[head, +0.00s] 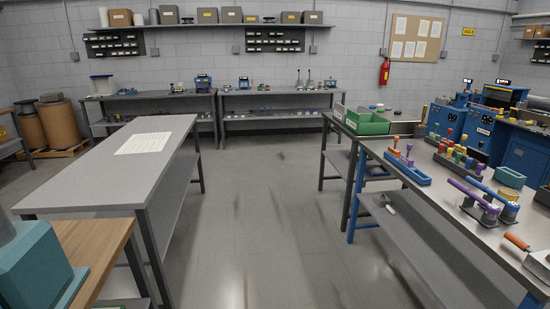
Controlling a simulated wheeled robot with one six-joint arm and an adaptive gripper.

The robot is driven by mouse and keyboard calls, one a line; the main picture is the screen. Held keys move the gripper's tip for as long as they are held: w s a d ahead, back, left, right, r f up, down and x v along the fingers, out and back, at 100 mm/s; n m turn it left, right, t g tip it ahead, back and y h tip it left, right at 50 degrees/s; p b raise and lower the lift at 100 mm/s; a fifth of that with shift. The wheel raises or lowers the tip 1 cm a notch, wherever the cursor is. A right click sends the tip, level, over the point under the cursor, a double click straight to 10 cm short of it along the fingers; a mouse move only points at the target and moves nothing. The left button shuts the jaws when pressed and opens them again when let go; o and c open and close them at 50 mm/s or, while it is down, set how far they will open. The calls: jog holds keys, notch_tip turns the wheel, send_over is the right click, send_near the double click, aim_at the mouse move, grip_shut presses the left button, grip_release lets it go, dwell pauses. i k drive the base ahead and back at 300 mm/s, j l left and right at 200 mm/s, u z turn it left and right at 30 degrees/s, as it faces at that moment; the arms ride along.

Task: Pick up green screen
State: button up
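I cannot make out a green screen for certain. A green open bin (367,122) stands at the near end of a bench on the right. Small coloured pieces, some of them green, stand upright in a row (455,155) on the right bench; they are too small to identify. My gripper is not in view.
A long grey table (95,178) with a white sheet (145,143) stands at left. A teal machine (38,265) sits on a wooden top (95,245) at near left. The right bench (440,187) holds tools. The floor aisle (265,215) between is clear. Drums (58,122) stand far left.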

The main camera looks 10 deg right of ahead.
aim_at(433, 136)
jog(key=i+z, duration=0.1)
jog(key=i, duration=0.8)
jog(key=i+j+z, duration=0.1)
jog(key=i, duration=3.8)
jog(key=i+u, duration=0.15)
jog(key=i, duration=1.05)
jog(key=i+l, duration=0.1)
jog(key=i, duration=1.1)
jog(key=i+z, duration=0.15)
jog(key=i, duration=0.45)
jog(key=i+j+z, duration=0.1)
jog(key=i, duration=0.5)
jog(key=i+j+z, duration=0.15)
jog(key=i, duration=0.45)
jog(key=i+z, duration=0.2)
jog(key=i, duration=0.7)
jog(key=i+z, duration=0.25)
jog(key=i, duration=0.7)
jog(key=i+l+z, duration=0.1)
jog(key=i+z, duration=0.35)
jog(key=i+j+z, duration=0.1)
jog(key=i+z, duration=0.3)
jog(key=i+j+z, duration=0.2)
jog(key=i+z, duration=0.25)
jog(key=i+l+z, duration=0.2)
jog(key=i+z, duration=0.3)
jog(key=i, duration=0.25)
jog(key=i+j+z, duration=0.1)
jog(key=i+z, duration=0.35)
jog(key=i, duration=0.3)
